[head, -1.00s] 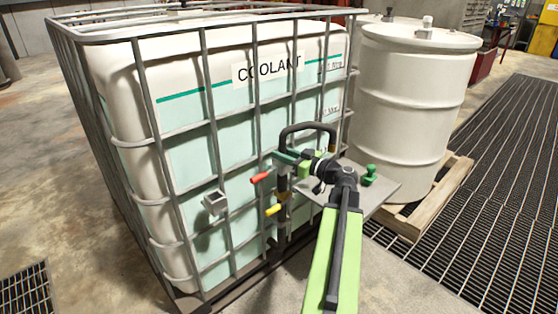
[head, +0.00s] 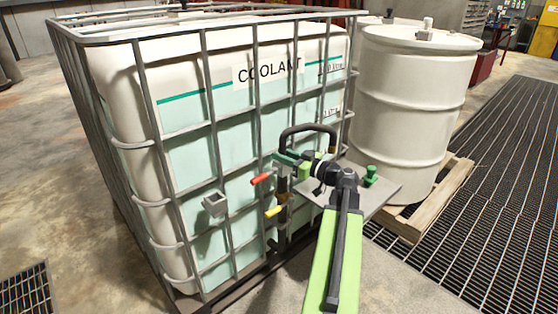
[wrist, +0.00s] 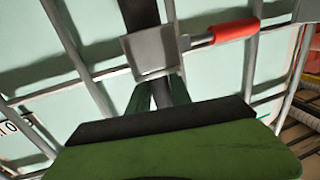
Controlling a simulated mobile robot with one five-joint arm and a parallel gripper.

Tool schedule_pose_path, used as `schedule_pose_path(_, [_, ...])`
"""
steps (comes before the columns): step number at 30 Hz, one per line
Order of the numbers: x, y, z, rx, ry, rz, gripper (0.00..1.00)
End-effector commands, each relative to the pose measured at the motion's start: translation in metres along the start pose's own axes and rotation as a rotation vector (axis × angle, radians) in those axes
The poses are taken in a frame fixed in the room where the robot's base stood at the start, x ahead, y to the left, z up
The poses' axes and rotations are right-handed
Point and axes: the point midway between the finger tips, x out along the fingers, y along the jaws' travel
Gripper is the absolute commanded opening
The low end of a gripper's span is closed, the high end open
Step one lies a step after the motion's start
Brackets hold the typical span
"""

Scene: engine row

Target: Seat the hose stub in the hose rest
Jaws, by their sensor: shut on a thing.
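My gripper (head: 291,160) is at the front of the coolant tank, beside its valve. It is shut on the hose stub, a black bent tube (head: 309,128) that arches above my wrist and curves down to the right. In the wrist view my dark green fingers (wrist: 161,94) have a dark piece between them. An open grey square cup on the tank's cage, which looks like the hose rest (head: 215,204), is left of my gripper, apart from it. A grey block shows beyond my fingers in the wrist view; I cannot tell whether it is that cup.
The caged coolant tank (head: 185,130) fills the left and middle. A red handle (head: 261,178) and a yellow handle (head: 273,211) stick out below my gripper. A grey shelf (head: 385,190) with a green knob (head: 370,175) is at right. A white drum (head: 410,110) stands behind.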

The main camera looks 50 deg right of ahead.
Motion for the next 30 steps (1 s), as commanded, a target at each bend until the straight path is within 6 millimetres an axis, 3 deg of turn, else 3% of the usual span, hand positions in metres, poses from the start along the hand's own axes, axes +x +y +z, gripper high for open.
schedule_pose_path(5, [0.000, 0.000, -0.009, 0.000, 0.001, 0.001, 0.00])
schedule_pose_path(14, [0.000, 0.001, -0.052, 0.001, 0.001, 0.001, 0.00])
schedule_pose_path(24, [-0.050, 0.065, -0.095, 0.000, 0.001, 0.004, 0.00])
schedule_pose_path(30, [-0.069, 0.086, -0.109, 0.000, 0.001, 0.002, 0.00])
